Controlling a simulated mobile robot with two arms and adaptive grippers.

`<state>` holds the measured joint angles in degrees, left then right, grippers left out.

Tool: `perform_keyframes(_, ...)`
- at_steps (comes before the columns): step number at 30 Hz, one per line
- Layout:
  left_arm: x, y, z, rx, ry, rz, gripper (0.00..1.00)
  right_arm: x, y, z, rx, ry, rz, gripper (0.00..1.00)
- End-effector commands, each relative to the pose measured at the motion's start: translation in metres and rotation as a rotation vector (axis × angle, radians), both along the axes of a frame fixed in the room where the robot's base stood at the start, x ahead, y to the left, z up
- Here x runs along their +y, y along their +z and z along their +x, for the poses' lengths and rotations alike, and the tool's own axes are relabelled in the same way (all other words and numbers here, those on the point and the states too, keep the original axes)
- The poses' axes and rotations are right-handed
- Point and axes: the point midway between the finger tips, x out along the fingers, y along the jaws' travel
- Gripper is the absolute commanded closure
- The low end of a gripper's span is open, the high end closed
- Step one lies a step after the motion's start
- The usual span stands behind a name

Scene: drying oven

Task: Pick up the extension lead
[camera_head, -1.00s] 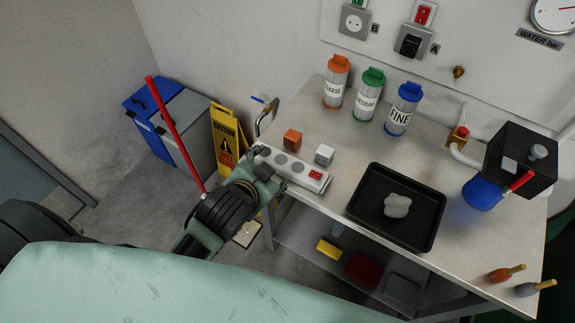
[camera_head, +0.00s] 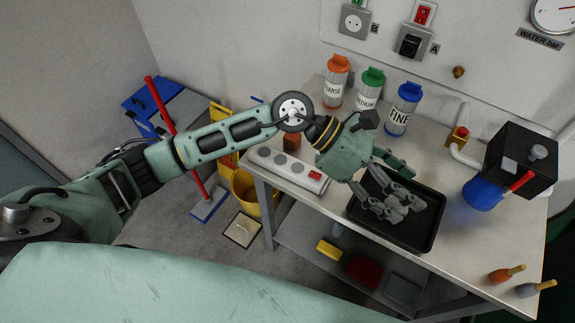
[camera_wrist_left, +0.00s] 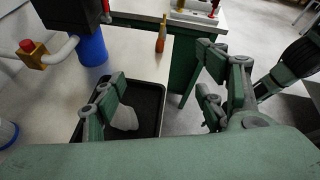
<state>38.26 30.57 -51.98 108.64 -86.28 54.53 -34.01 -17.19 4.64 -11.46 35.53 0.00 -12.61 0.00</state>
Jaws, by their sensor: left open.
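The extension lead (camera_head: 290,168), a white strip with grey sockets and a red switch, lies along the left front edge of the bench. My left gripper (camera_head: 402,188) is open, right of the lead and over the black tray (camera_head: 437,222). It is apart from the lead. In the left wrist view its fingers (camera_wrist_left: 160,98) are spread, with a white lump (camera_wrist_left: 125,118) in the tray beside one finger. The lump is mostly hidden by the fingers in the head view. I cannot see the lead in the wrist view.
Orange, green and blue-lidded bottles (camera_head: 404,110) stand at the back. An orange block (camera_head: 292,142) sits behind the lead. A black box (camera_head: 520,158) and blue container (camera_head: 481,193) are at the right.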

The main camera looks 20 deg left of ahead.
Motion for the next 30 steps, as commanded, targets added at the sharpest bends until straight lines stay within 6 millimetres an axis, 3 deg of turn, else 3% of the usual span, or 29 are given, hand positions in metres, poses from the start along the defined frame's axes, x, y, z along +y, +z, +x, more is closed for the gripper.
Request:
perform_keyframes(1,0.026,-0.028,0.011,-0.084,-0.055,0.173,0.34,0.0,0.0,0.0,0.0,0.0,0.0,0.6)
perform_keyframes(3,0.07,-0.061,0.026,-0.17,-0.125,0.405,0.34,0.0,0.0,0.0,0.0,0.0,0.0,0.6)
perform_keyframes(5,0.112,-0.08,0.041,-0.222,-0.171,0.592,0.34,0.0,0.0,0.0,0.0,0.0,0.0,0.6)
perform_keyframes(9,0.199,-0.093,0.069,-0.271,-0.234,0.929,0.34,0.0,0.0,0.0,0.0,0.0,0.0,0.6)
perform_keyframes(12,0.236,-0.09,0.08,-0.275,-0.252,1.066,0.34,0.0,0.0,0.0,0.0,0.0,0.0,0.6)
perform_keyframes(16,0.255,-0.092,0.083,-0.269,-0.26,1.134,0.34,0.001,0.002,0.0,0.0,0.0,0.001,0.6)
perform_keyframes(26,0.252,-0.128,0.08,-0.264,-0.263,1.133,0.34,0.001,0.024,0.0,0.0,0.0,0.001,0.6)
perform_keyframes(30,0.25,-0.151,0.079,-0.266,-0.262,1.131,0.34,0.001,0.033,0.0,0.0,0.0,0.001,0.6)
